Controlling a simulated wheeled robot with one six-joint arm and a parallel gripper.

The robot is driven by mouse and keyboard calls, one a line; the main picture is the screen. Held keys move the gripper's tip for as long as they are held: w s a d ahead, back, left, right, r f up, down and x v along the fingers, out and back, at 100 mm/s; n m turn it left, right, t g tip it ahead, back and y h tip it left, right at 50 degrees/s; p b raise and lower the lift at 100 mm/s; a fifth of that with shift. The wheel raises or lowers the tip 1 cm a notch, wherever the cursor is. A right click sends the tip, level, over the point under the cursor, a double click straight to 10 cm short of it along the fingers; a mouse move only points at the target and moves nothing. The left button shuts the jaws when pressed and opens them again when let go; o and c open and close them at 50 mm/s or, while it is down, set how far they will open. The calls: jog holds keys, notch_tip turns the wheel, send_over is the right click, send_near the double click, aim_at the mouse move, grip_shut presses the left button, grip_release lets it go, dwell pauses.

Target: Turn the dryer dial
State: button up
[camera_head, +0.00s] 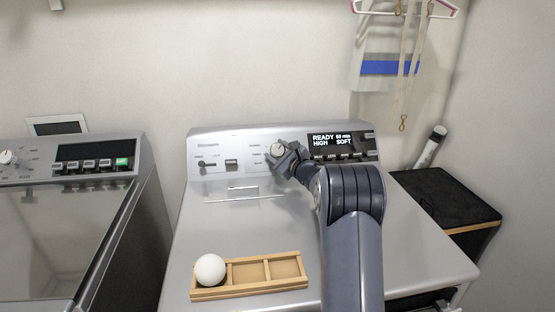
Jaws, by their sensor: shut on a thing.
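The dryer (330,218) is the silver machine in the middle of the head view, with a raised control panel at its back. The dryer dial (278,149) is a round, light knob on that panel, left of the display. The display (338,139) reads READY, HIGH and SOFT, with a time beside READY. My gripper (281,156) is at the dial, its jaws shut on it. My gripper hides part of the dial, so its pointer position cannot be told. My arm reaches in over the dryer top from the front.
A wooden divided tray (265,288) with a white ball (210,269) in its left compartment sits on the dryer top. A washer (60,230) with its own knob (8,157) stands at left. A black box (440,195) stands at right. Hangers and cloth (390,50) hang above.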

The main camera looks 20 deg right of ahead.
jog(key=shift+f+m+t+h+b, duration=0.15)
jog(key=shift+m+t+h+b, duration=0.7)
jog(key=shift+b, duration=2.3)
jog(key=shift+r+m+h+b, duration=0.25)
jog(key=shift+m+h+b, duration=0.3)
jog(key=shift+m, duration=0.5)
jog(key=o, duration=1)
jog(key=shift+c, duration=0.2)
jog(key=shift+f, duration=0.1)
jog(key=s, duration=0.3)
jog(key=s+b, duration=0.1)
jog(key=s, duration=0.3)
jog(key=s+d+f, duration=0.1)
jog(key=s, duration=0.2)
jog(key=shift+s+b, duration=0.35)
